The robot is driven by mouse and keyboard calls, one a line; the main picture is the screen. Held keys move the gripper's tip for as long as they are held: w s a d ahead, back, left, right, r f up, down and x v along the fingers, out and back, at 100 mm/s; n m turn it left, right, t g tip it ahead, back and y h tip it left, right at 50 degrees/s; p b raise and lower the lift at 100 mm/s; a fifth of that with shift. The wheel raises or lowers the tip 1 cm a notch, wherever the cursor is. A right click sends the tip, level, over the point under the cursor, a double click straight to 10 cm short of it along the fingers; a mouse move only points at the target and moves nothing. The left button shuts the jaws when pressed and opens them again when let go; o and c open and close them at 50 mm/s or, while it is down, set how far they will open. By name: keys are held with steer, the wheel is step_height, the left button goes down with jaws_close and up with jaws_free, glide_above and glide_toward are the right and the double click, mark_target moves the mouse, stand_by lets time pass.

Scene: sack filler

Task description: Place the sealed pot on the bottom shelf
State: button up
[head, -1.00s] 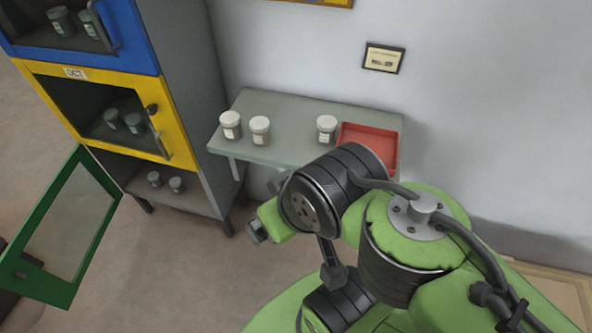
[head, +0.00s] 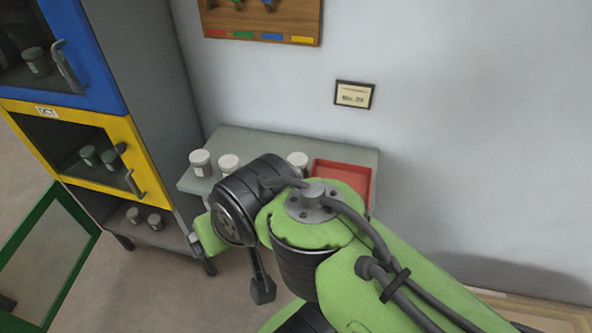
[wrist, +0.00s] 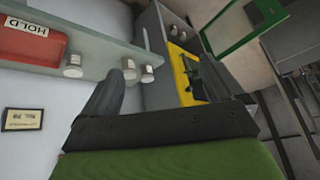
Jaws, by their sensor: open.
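Three white-lidded pots stand on the grey side table (head: 250,142): a left one (head: 201,163), a middle one (head: 228,164) and a right one (head: 298,161). I cannot tell which is the sealed pot. The bottom shelf (head: 160,233) of the cabinet is open, its green door (head: 45,255) swung out, and two small pots (head: 143,219) stand on it. In the wrist view, my gripper (wrist: 165,85) is open, with no pot held between its dark fingers. The table pots show beyond it, one of them (wrist: 73,66) near the red tray.
A red tray (head: 343,180), marked HOLD in the wrist view, sits at the table's right end. The yellow door (head: 75,150) and blue door (head: 60,60) above are shut, with pots behind them. A wooden board (head: 262,20) hangs on the wall.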

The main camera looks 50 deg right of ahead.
steer(key=w+d+f+m+h+b, duration=0.2)
steer(key=w+d+m+b, duration=0.2)
steer(key=d+m, duration=0.7)
steer(key=m+t+h+b, duration=0.55)
steer(key=m+b, duration=0.25)
steer(key=m, duration=2)
glide_toward(299, 161)
steer(key=shift+s+a+r+t+y, duration=0.3)
steer(key=shift+s+a+r, duration=0.2)
steer(key=shift+s+r, duration=0.2)
steer(key=shift+w+d+f+p, duration=0.1)
steer(key=shift+w+f+p, duration=0.15)
steer(key=shift+p, duration=0.5)
steer(key=p+x, duration=0.1)
steer(key=x, duration=0.2)
steer(key=p+x, duration=0.1)
steer(key=x, duration=0.3)
steer(key=p+x, duration=0.1)
steer(key=x, duration=0.3)
steer(key=shift+s+d+f, duration=0.25)
steer(key=shift+d+f, duration=0.05)
steer(key=shift+f, duration=0.05)
steer(key=shift+s, duration=0.1)
steer(key=shift+c, duration=0.8)
steer(key=c, duration=1.1)
step_height(299, 161, up, 10)
steer(key=p, duration=0.4)
